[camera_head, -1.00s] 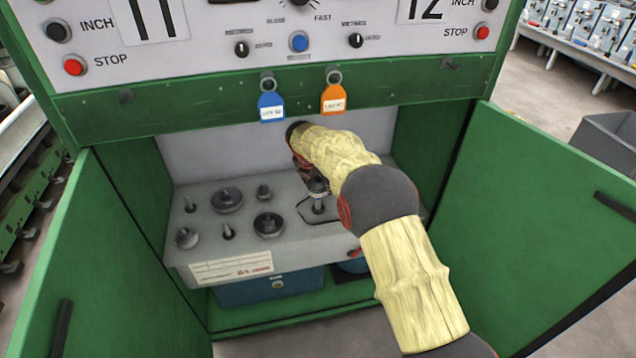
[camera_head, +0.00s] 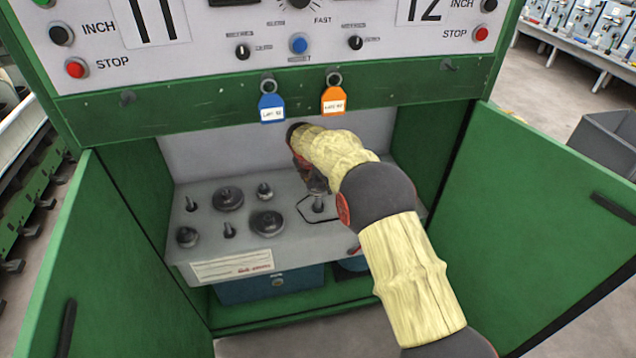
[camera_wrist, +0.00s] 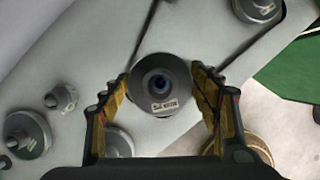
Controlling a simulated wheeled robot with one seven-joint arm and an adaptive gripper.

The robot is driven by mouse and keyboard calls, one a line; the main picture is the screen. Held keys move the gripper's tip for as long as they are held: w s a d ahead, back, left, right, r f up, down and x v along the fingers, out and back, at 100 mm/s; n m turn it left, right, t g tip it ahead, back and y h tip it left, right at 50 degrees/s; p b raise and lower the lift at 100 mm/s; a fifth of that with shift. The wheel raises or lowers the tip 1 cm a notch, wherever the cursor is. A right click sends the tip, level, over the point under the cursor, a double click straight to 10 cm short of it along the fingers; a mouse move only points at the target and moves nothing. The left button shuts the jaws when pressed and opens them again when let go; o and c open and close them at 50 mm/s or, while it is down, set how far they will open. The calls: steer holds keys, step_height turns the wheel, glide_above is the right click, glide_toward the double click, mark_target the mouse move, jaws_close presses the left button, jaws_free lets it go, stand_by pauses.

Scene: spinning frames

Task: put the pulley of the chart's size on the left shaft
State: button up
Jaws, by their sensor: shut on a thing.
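My gripper (camera_wrist: 160,95) is shut on a grey pulley (camera_wrist: 150,103) with a small label, its dark bore facing the wrist camera. In the head view the held pulley (camera_head: 316,186) is partly hidden by my arm, just above a short upright shaft (camera_head: 318,203) inside a dark outline. I cannot tell whether the shaft's tip is inside the bore. Any shaft farther right is hidden by my arm. Several other dark pulleys and small pegs, such as a wide pulley (camera_head: 228,198) and another (camera_head: 267,223), stand on the shelf left of it. The chart card (camera_head: 232,267) is unreadable.
The grey shelf (camera_head: 290,255) sits inside a green cabinet with its left door (camera_head: 125,250) and right door (camera_head: 540,200) open. A blue tag (camera_head: 271,107) and an orange tag (camera_head: 334,100) hang above the opening. A blue box (camera_head: 265,288) stands under the shelf.

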mark_target(318, 199)
steer(key=shift+f, duration=0.1)
steer(key=shift+f, duration=0.35)
steer(key=shift+f+p, duration=0.35)
steer(key=shift+f, duration=2.25)
stand_by(0.4)
steer(key=shift+f, duration=0.35)
steer(key=shift+f, duration=0.6)
steer(key=o, duration=1.5)
steer(key=shift+o, duration=0.3)
steer(key=shift+f, duration=0.1)
steer(key=o, duration=0.4)
steer(key=shift+c, duration=0.2)
